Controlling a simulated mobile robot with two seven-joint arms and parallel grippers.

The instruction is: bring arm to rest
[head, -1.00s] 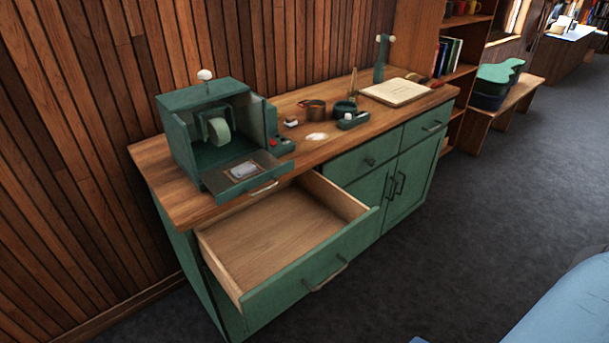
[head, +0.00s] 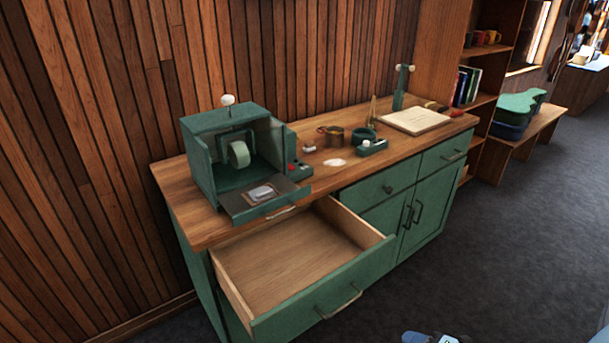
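Neither of my grippers shows in the head view. A small blue and dark piece with a white label is cut off at the bottom edge, right of centre, and a sliver of blue shows at the lower right edge. These look like parts of my own body, but I cannot tell which. Whether either gripper holds anything is hidden.
A green cabinet (head: 384,218) has its left top drawer (head: 290,263) pulled out and empty. On its wooden top stand an open green machine (head: 203,170), a copper-coloured cup (head: 334,137), a green tray (head: 372,148) and a pale board (head: 414,121). The grey floor (head: 510,245) at right is clear.

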